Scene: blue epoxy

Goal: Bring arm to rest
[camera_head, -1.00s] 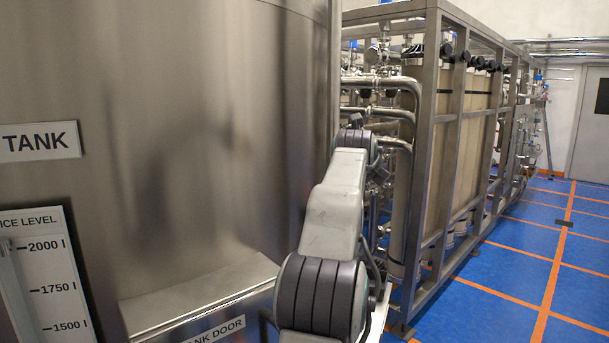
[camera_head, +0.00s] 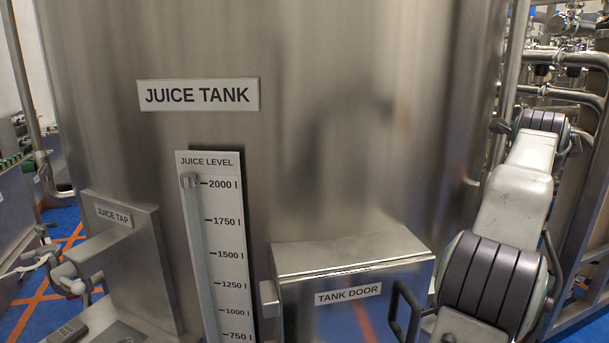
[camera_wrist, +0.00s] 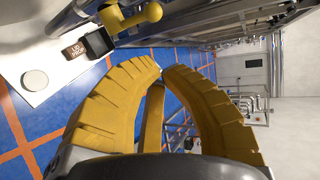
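My arm (camera_head: 512,200) shows at the right of the head view, a grey jointed arm with dark ribbed joints, raised in front of the tank's right side. My gripper (camera_wrist: 163,69) shows in the wrist view as yellow curved fingers. Their tips come almost together with nothing between them. The gripper does not show in the head view.
A large steel juice tank (camera_head: 330,130) fills the head view, with a level gauge (camera_head: 215,250), tank door (camera_head: 350,295) and juice tap (camera_head: 115,235). The wrist view shows a yellow handle (camera_wrist: 135,18), a white surface (camera_wrist: 50,65) and blue floor (camera_wrist: 190,55).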

